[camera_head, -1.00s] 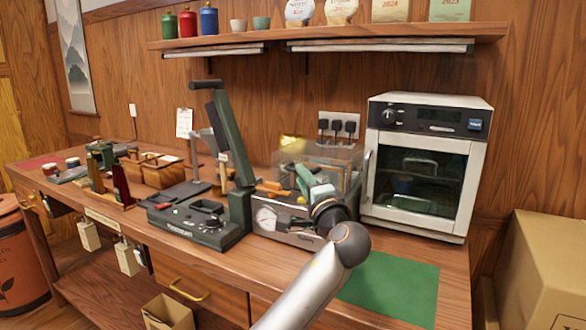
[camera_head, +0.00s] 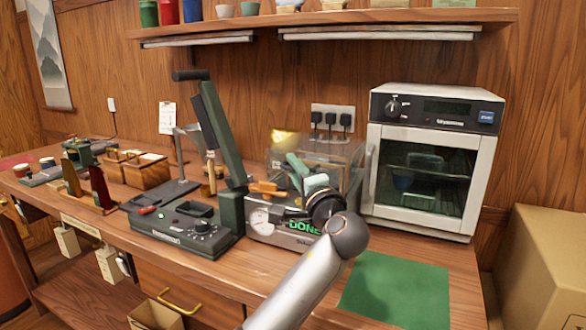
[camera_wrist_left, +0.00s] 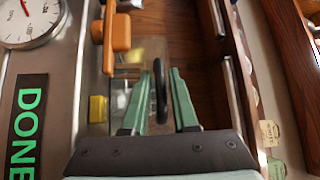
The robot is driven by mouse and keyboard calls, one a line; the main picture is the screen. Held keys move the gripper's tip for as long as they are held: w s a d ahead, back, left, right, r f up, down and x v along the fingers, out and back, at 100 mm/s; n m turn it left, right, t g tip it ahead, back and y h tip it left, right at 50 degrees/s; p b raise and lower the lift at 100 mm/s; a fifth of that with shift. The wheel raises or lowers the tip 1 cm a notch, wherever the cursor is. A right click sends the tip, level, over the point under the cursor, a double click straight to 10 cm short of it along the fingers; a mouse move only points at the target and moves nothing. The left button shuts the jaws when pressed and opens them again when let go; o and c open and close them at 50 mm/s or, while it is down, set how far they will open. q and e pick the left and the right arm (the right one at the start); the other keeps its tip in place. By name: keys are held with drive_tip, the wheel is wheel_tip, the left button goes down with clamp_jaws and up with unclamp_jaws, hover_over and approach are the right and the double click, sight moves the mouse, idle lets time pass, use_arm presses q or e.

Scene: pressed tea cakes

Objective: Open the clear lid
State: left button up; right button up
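The clear lid (camera_head: 342,152) is a see-through cover on the metal sealing machine (camera_head: 258,232) in the middle of the bench. How far it stands open is hard to tell. The machine has a round gauge (camera_wrist_left: 30,20) and a display (camera_wrist_left: 27,125) reading DONE in green. An orange latch (camera_head: 268,188) sits at its front; it also shows in the wrist view (camera_wrist_left: 117,35). My left gripper (camera_head: 292,161) is over the lid. In the wrist view its green fingers (camera_wrist_left: 160,75) are apart, with a thin black handle (camera_wrist_left: 160,92) between them. My right gripper is out of view.
A dark green press (camera_head: 190,228) with a raised lever stands left of the machine. A white oven (camera_head: 420,225) stands close on the right. A green mat (camera_head: 398,290) lies bare at the front right. A shelf (camera_head: 330,20) runs above.

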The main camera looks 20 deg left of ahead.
use_arm(q)
clamp_jaws()
drive_tip(key=shift+r, duration=0.1)
idle(1.3)
